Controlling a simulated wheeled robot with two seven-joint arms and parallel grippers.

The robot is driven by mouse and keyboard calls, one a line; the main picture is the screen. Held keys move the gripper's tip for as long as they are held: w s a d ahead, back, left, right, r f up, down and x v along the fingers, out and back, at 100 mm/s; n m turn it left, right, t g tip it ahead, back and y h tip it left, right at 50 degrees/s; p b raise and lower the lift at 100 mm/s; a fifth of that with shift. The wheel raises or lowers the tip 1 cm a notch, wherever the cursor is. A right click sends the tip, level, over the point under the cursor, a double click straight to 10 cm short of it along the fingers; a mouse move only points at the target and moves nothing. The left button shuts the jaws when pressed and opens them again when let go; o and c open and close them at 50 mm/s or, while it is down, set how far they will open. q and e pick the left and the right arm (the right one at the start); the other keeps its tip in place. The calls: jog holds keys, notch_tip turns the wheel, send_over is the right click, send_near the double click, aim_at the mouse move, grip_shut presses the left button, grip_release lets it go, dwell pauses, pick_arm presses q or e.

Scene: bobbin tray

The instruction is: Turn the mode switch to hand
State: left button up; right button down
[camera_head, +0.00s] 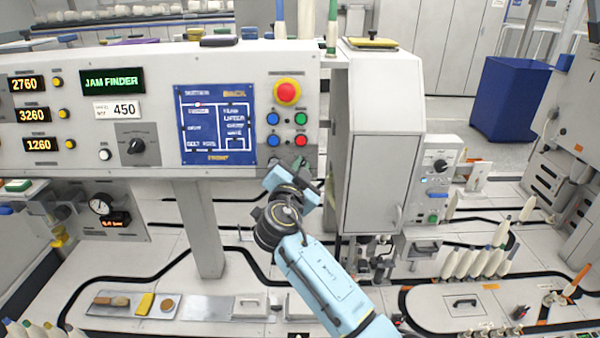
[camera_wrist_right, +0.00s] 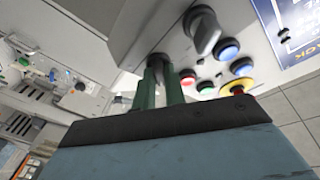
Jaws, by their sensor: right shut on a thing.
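The mode switch appears to be the small dark knob (camera_wrist_right: 187,75) in the bottom row of buttons on the grey control panel (camera_head: 340,60). My right gripper (camera_wrist_right: 170,75) has its green fingers shut on this knob. In the head view my right gripper (camera_head: 300,168) is at the panel's lower right edge, below the red button, and its wrist hides the knob there. The knob's labels and exact angle cannot be read. A larger grey knob (camera_wrist_right: 204,32) sits beside it in the wrist view. My left gripper is not in view.
Close to the gripped knob are a red button (camera_head: 301,141), blue buttons (camera_head: 273,119), a green button (camera_head: 301,118) and the red emergency stop (camera_head: 287,92). A black rotary selector (camera_head: 136,147) is farther left. A grey cabinet (camera_head: 385,140) stands just right of my right arm.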

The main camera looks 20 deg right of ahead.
jog(key=shift+d+n+t+y+p, duration=0.1)
jog(key=shift+n+t+y+p, duration=0.25)
jog(key=shift+n+y+p, duration=2.05)
jog(key=shift+d+n+t+y+b, duration=0.1)
jog(key=shift+n+t+y, duration=0.2)
jog(key=shift+n, duration=4.45)
jog(key=shift+n+t+y+p, duration=0.35)
jog(key=shift+n+y+p, duration=0.9)
jog(key=shift+n, duration=2.3)
jog(key=shift+f, duration=0.1)
jog(key=c, duration=1.5)
grip_release()
jog(key=shift+o, duration=0.2)
jog(key=shift+s, duration=0.2)
